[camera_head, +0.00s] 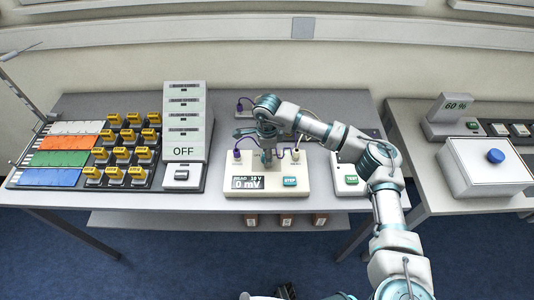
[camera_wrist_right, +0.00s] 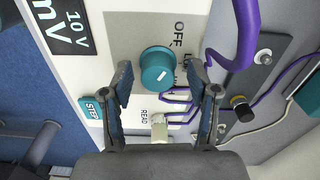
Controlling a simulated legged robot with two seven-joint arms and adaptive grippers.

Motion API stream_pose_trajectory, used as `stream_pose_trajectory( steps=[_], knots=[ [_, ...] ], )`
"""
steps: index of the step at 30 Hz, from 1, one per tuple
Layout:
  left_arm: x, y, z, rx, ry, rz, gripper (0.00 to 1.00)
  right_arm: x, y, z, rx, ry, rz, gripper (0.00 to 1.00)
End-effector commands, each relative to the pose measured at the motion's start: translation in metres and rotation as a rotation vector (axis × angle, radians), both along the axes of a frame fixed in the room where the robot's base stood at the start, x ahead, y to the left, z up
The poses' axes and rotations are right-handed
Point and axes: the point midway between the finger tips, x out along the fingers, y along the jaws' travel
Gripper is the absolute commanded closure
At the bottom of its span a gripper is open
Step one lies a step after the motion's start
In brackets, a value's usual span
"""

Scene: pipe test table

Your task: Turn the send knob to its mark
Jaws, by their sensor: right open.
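A round teal knob (camera_wrist_right: 157,68) with a white pointer line is on the face of a white meter box (camera_head: 238,163). Marks reading OFF (camera_wrist_right: 179,32) and READ (camera_wrist_right: 150,112) show near the knob; another label is partly hidden by a finger. I see no label that reads "send". My right gripper (camera_wrist_right: 161,78) is open, its two fingers apart on either side of the knob; whether they touch it I cannot tell. In the head view my right gripper (camera_head: 267,152) hangs over the meter box and hides the knob.
The meter's display (camera_head: 247,183) reads 0 mV, beside a teal STEP button (camera_head: 290,181). Purple cables (camera_wrist_right: 240,40) run close to my right finger. A panel reading OFF (camera_head: 184,150) and a rack of yellow-topped parts (camera_head: 125,150) stand left; a smaller box (camera_head: 349,180) stands right.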

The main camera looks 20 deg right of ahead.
Motion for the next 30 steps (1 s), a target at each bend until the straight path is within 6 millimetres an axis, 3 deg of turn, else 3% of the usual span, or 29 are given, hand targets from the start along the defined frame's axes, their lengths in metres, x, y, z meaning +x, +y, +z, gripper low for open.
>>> stream_pose_trajectory(
  steps=[5,19,24,30],
  knots=[
    [-0.003,-0.001,0.0,-0.001,0.001,0.002,1.0,0.001,0.0,0.011,0.001,-0.002,0.0,0.4],
    [-0.002,0.0,0.0,-0.001,0.0,0.001,1.0,0.002,-0.001,0.104,0.001,-0.001,-0.001,0.4],
    [-0.002,0.0,0.0,-0.001,0.0,0.001,1.0,0.002,-0.001,0.117,0.001,0.001,0.0,0.4],
    [-0.002,0.0,0.0,0.0,0.0,0.001,1.0,0.002,-0.001,0.119,0.001,0.002,0.0,0.4]
  ],
)
